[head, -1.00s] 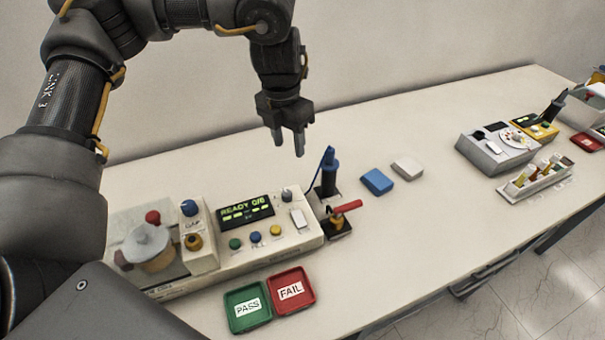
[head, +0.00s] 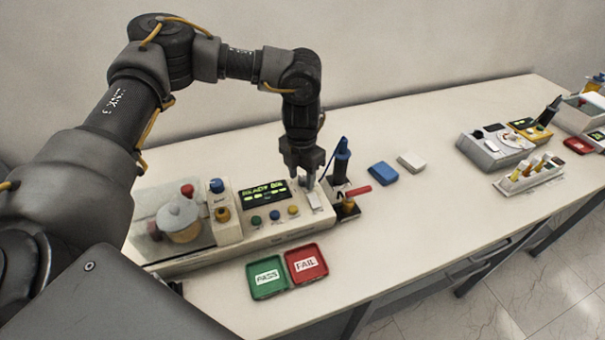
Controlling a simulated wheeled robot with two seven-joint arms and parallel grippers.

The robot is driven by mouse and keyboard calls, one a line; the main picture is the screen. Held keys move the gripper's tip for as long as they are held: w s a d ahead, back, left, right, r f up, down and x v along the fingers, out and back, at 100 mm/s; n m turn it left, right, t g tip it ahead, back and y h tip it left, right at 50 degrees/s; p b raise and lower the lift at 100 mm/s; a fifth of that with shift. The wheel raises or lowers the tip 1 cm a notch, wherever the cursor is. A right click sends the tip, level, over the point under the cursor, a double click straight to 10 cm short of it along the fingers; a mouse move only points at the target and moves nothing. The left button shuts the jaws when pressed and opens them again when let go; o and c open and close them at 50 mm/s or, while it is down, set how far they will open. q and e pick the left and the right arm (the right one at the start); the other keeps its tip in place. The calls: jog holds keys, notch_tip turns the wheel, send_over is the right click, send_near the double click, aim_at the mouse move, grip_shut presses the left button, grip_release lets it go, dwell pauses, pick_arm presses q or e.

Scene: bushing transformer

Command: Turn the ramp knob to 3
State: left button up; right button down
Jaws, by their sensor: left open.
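The tester (head: 222,250) is a cream-coloured box on the table with a lit green display (head: 264,192) reading READY. My left gripper (head: 303,181) is open and points down over the panel, just right of the display. Its fingers are around or just above the spot of a small grey knob, which they now mostly hide. I cannot tell whether they touch it. A blue-topped knob (head: 217,186) stands on the raised block left of the display. The knob labels and the dial setting are too small to read. My right gripper is out of view.
Green PASS (head: 266,277) and red FAIL (head: 306,264) trays lie in front. Blue (head: 383,174) and white (head: 411,161) blocks lie farther right. The table's middle is clear.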

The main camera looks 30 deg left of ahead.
aim_at(302, 178)
pick_arm(q)
jog(key=shift+w+f, duration=0.15)
jog(key=shift+w, duration=0.1)
jog(key=shift+c, duration=0.5)
jog(key=shift+w+f, duration=0.1)
jog(key=shift+w, duration=0.05)
jog(key=shift+c, duration=1.1)
grip_shut()
jog(key=shift+m, duration=0.3)
jog(key=c, duration=0.7)
grip_release()
jog(key=o, duration=1)
jog(key=shift+s, duration=0.2)
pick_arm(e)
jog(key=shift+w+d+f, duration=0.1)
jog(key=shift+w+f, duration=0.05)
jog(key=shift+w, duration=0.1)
pick_arm(q)
jog(key=shift+w+r, duration=0.1)
jog(key=shift+r, duration=0.15)
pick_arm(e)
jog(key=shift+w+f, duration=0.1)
pick_arm(q)
notch_tip(302, 178, up, 11)
jog(key=shift+f+b, duration=0.2)
jog(key=shift+b, duration=0.75)
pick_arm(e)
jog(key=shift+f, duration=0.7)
